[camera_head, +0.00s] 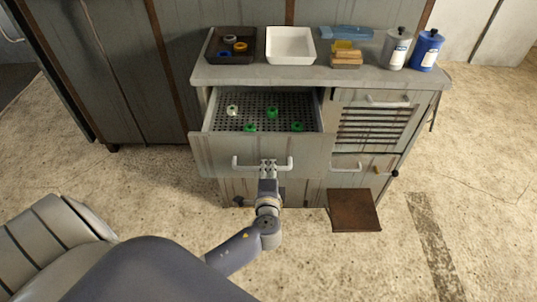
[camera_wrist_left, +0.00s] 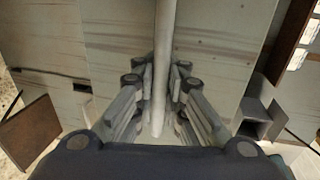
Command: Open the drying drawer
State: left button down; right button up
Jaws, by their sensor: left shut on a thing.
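The drying drawer (camera_head: 255,155) stands pulled out of the grey cabinet in the head view, with its perforated floor showing. Several green pieces and one pale piece (camera_head: 232,111) lie in it. Its white bar handle (camera_head: 288,165) runs across the front panel. My left gripper (camera_head: 268,167) is shut on the middle of this handle. In the left wrist view the handle bar (camera_wrist_left: 164,70) runs between the fingers of the left gripper (camera_wrist_left: 158,105). My right gripper is not in view.
The cabinet top (camera_head: 365,76) holds a dark tray (camera_head: 213,49), a white tray (camera_head: 290,46), sponges or cloths, and two bottles. A louvred door (camera_head: 375,127) is at the right. A brown plate (camera_head: 353,211) is low in front. Open floor lies around.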

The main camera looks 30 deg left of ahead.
pick_arm(q)
jog(key=shift+f+v, duration=0.15)
jog(key=shift+v, duration=0.65)
jog(key=shift+f+v, duration=0.2)
jog(key=shift+v, duration=0.55)
jog(key=c, duration=1.7)
grip_release()
jog(key=shift+s, duration=0.1)
jog(key=shift+o, duration=0.2)
jog(key=v, duration=1.2)
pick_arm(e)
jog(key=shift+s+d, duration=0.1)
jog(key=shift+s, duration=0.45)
